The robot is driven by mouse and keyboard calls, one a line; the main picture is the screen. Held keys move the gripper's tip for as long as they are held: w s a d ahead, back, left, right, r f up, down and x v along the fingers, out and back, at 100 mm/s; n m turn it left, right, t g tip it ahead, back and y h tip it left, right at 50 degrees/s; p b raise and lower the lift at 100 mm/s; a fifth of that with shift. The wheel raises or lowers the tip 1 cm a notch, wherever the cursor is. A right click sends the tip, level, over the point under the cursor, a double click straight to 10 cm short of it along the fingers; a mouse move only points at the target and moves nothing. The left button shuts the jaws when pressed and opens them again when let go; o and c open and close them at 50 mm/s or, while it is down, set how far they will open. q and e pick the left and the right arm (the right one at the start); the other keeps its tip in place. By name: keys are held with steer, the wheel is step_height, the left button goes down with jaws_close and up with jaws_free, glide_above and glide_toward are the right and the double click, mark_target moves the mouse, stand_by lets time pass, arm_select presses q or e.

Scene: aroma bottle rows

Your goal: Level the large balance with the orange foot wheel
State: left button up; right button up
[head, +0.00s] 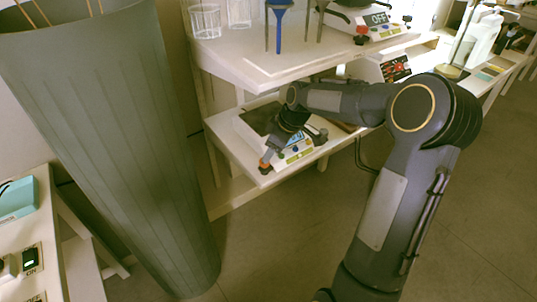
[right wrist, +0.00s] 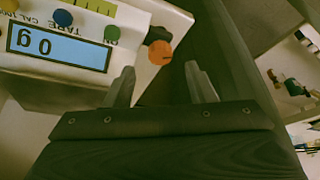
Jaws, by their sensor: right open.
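The large balance (head: 247,131) is a white box with a dark pan on the lower shelf; my right arm covers part of it. Its orange foot wheel (head: 265,164) is at the front left corner. In the right wrist view the balance (right wrist: 25,63) appears upside down, its blue display reading 0 g. There the orange foot wheel (right wrist: 159,52) lies just beyond and between my fingertips, with a dark stem beside it. My right gripper (right wrist: 161,80) is open and empty. In the head view it is largely hidden behind my wrist. My left gripper is out of view.
The upper shelf (head: 255,66) overhangs close behind my forearm. It carries a glass beaker (head: 205,21), blue and dark upright tools and another balance (head: 380,22). A device with red keys (head: 396,68) stands to the right. A tall grey cylinder (head: 110,130) stands left.

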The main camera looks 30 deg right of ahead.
steer(key=shift+v, duration=1.65)
steer(key=s+a+r+m+t, duration=0.1)
steer(key=s+a+r+m, duration=0.2)
steer(key=s, duration=0.4)
steer(key=s+a+r+m, duration=0.1)
steer(key=s+a+r, duration=0.2)
steer(key=s+a, duration=0.35)
steer(key=s+a+f+m+t+y, duration=0.1)
steer(key=s+a+f+m, duration=0.1)
steer(key=s, duration=0.5)
steer(key=s+a+f+m, duration=0.2)
steer(key=s+a+m, duration=0.1)
steer(key=s, duration=0.3)
step_height(320, 180, up, 14)
steer(key=p, duration=1.4)
steer(key=shift+d+n, duration=0.3)
steer(key=shift+r, duration=0.1)
